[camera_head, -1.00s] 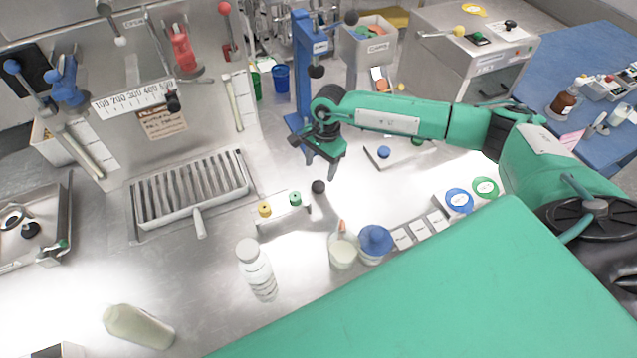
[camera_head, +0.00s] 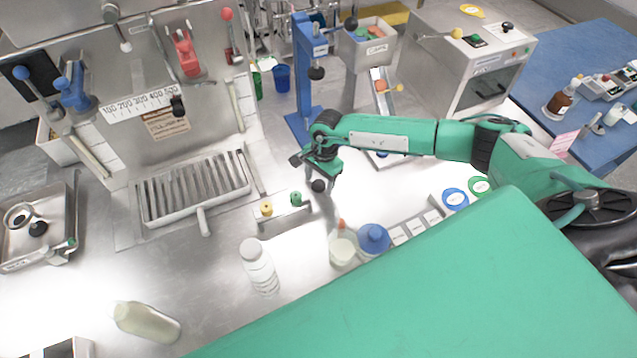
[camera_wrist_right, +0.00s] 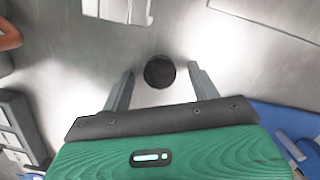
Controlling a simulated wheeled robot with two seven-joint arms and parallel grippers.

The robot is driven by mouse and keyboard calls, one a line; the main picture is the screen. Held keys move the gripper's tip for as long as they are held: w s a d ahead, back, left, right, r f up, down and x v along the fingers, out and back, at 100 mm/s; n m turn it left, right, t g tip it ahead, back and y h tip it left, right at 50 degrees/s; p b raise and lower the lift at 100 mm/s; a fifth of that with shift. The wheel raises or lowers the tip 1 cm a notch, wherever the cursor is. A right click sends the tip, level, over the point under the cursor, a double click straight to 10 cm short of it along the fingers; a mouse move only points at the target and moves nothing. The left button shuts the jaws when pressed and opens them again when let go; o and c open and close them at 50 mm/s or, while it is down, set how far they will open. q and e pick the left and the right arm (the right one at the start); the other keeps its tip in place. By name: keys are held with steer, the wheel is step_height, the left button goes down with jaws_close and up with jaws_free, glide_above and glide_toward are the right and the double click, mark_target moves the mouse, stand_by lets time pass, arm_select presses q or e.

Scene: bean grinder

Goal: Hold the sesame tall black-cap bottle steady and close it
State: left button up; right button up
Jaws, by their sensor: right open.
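A small black round cap (camera_head: 318,186) sits on the steel worktop in the middle of the head view. It also shows in the right wrist view (camera_wrist_right: 159,71), between the fingers and just beyond their tips. My right gripper (camera_head: 314,172) is open and pointing down close above the cap; it does not grip it. The wrist view shows its two fingers (camera_wrist_right: 160,82) spread apart. A tall bottle with pale beige contents (camera_head: 147,323) is at the lower left, with no black cap visible on it; it seems to be the sesame bottle. My left gripper is not in view.
A white-capped clear bottle (camera_head: 259,267) stands left of centre. A blue-lidded jar (camera_head: 373,239) and a pale cup (camera_head: 342,249) stand right of it. A small rack with yellow and green knobs (camera_head: 285,217) is beside the cap. Worktop between the two bottles is clear.

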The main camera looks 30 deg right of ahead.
mark_target(319, 184)
steer(key=c, duration=1)
steer(key=shift+r, duration=0.1)
steer(key=shift+c, duration=0.2)
step_height(319, 184, up, 20)
steer(key=b, duration=0.5)
steer(key=shift+b, duration=0.35)
